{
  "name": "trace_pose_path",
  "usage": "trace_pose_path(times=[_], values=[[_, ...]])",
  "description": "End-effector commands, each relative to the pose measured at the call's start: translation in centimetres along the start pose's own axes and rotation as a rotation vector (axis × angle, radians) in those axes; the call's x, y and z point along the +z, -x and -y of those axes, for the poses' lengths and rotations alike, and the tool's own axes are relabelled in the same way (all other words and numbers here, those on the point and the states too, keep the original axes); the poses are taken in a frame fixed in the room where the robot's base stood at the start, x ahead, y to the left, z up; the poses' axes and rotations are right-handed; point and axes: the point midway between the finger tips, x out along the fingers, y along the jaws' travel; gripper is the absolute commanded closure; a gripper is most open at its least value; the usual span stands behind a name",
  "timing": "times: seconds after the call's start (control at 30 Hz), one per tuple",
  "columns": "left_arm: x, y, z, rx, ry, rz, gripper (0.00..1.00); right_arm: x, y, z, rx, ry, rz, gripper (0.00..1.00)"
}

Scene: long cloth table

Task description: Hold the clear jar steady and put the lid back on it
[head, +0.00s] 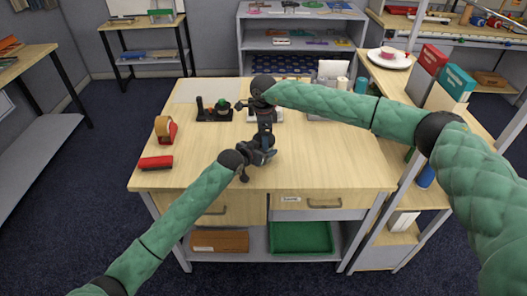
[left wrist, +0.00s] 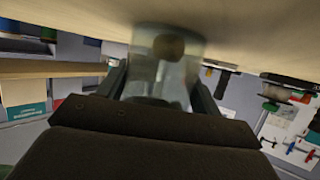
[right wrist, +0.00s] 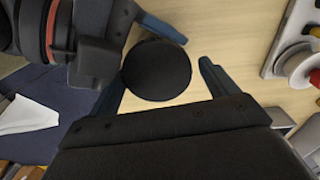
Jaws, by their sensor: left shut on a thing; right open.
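The clear jar (left wrist: 145,65) stands between the fingers of my left gripper (head: 268,148) in the left wrist view. A brown round shape shows in or through it. My left gripper is shut on the jar. A round black lid (right wrist: 156,72) is seen from above in the right wrist view, between the fingers of my right gripper, beside a blue fingertip of my left gripper. My right gripper (head: 265,129) is open around the lid and points down just above my left one. The jar below the lid is hidden there, so I cannot tell how the lid is seated.
An orange tape dispenser (head: 165,130) and a red object (head: 156,162) are at the table's left. A black stand (head: 214,112) is behind my grippers. A shelf unit (head: 440,185) adjoins the right side. The front right tabletop (head: 330,165) is clear.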

Motion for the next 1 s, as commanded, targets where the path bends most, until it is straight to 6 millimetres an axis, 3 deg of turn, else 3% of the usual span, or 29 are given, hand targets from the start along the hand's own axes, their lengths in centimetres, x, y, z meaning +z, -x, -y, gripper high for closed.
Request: trace_pose_path(times=[0.37,0.73,1.0], values=[[0.0,0.0,0.5,-0.006,0.000,0.001,0.99,0.3,0.1,-0.4,0.007,0.006,0.002,0.02],[0.2,-0.1,0.3,-0.005,0.001,0.005,0.99,0.4,4.0,-0.3,0.004,0.006,0.003,0.02],[0.1,0.0,0.2,-0.003,0.000,0.003,0.99,0.2,4.5,-0.2,0.005,0.004,0.001,0.02]])
